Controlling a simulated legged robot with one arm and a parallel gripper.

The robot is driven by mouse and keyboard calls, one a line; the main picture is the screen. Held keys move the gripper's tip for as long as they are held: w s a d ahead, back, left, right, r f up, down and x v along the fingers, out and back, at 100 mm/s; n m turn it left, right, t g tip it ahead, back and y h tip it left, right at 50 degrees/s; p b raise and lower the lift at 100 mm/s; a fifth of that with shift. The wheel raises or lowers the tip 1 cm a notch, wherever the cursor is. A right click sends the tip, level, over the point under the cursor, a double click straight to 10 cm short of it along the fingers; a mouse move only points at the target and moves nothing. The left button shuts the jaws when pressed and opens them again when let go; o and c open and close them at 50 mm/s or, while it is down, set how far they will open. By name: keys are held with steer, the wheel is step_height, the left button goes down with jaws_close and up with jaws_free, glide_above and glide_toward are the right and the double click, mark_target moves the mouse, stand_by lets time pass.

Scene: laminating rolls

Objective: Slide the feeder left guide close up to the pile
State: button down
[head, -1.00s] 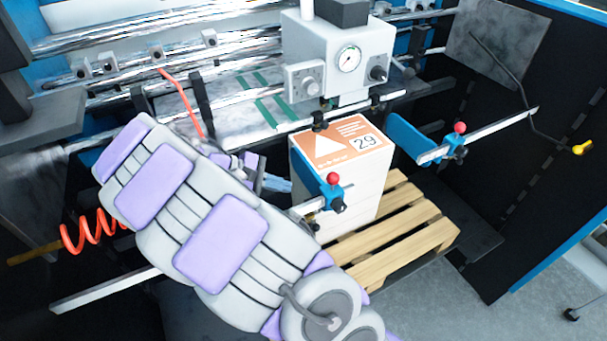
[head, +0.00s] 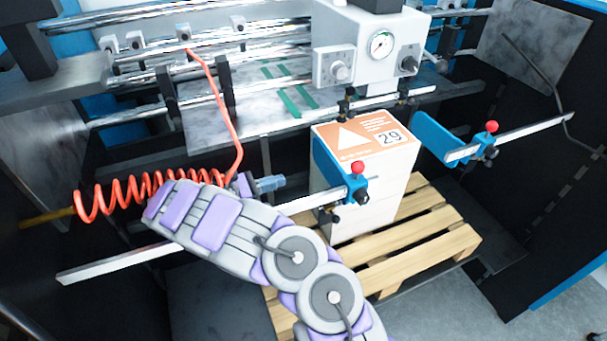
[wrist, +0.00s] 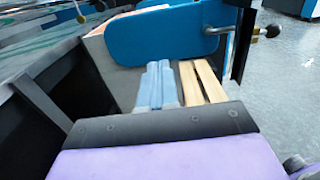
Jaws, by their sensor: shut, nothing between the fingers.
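The feeder left guide (head: 325,165) is a blue upright plate with a red knob, on a pale rail. It stands at the left side of the pile (head: 390,190), a white stack with an orange-and-white top marked 29. The plate overlaps the pile's near left edge in the head view; I cannot tell whether they touch. My gripper (head: 278,183) is shut and empty, left of the plate with a small apparent gap. In the wrist view, the pale blue fingers (wrist: 158,85) lie together, pointing at the lower edge of the blue guide plate (wrist: 155,35).
The right guide (head: 445,138) stands apart from the pile on the right. A wooden pallet (head: 425,245) lies under the pile. A coiled red hose (head: 130,190) hangs at left. The pale rail (head: 120,263) runs beneath my arm. A gauge box (head: 365,50) sits above and behind the pile.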

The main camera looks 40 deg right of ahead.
steer(key=b, duration=0.2)
glide_toward(330, 166)
steer(key=x, duration=0.5)
steer(key=shift+d+f, duration=0.15)
steer(key=shift+d, duration=0.3)
steer(key=shift+s+a+r+b, duration=0.15)
steer(key=shift+s+r+b, duration=0.15)
steer(key=shift+b, duration=0.1)
steer(key=shift+w+x, duration=0.2)
steer(key=shift+x, duration=0.8)
steer(key=shift+p, duration=0.65)
steer(key=shift+s+a, duration=0.1)
steer(key=shift+a, duration=0.05)
steer(key=shift+d, duration=0.2)
